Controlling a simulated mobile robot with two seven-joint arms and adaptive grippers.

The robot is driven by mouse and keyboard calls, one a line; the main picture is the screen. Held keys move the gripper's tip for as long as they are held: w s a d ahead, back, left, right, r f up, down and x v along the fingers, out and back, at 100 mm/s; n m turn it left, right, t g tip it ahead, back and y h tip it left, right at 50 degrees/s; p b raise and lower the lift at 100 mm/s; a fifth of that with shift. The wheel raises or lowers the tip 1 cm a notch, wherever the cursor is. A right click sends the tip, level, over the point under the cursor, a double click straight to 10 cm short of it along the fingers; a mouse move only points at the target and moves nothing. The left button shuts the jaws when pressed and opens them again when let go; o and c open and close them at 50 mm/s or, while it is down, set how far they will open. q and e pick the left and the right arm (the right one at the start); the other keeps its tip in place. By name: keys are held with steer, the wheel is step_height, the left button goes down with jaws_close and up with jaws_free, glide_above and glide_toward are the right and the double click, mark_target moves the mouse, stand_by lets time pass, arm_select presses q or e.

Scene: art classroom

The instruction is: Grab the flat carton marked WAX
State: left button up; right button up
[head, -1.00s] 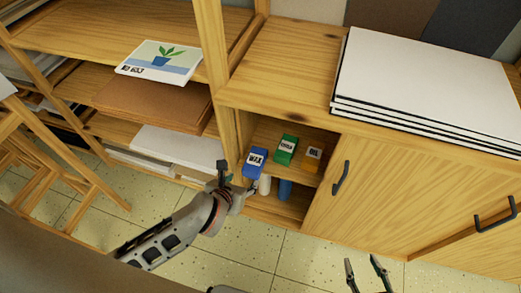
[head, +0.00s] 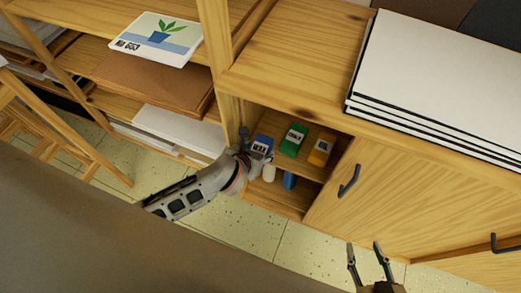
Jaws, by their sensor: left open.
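The flat blue carton (head: 265,140) marked WAX lies on the upper shelf of the open cabinet bay, leftmost of three cartons. My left gripper (head: 252,145) is open at its front left and covers part of it; I cannot tell whether they touch. My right gripper (head: 365,248) is open and empty, low in the view, in front of the cabinet door.
A green carton (head: 293,140) and an orange carton (head: 321,149) stand to the right. A white cylinder (head: 269,173) and a blue one (head: 289,180) are on the shelf below. The cabinet's left post (head: 229,118) is close to my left gripper.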

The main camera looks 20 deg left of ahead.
arm_select(q)
steer(key=shift+w+f, duration=0.35)
steer(key=shift+f, duration=0.05)
steer(key=shift+r, duration=0.1)
steer(key=c, duration=1)
steer(key=shift+r, duration=0.1)
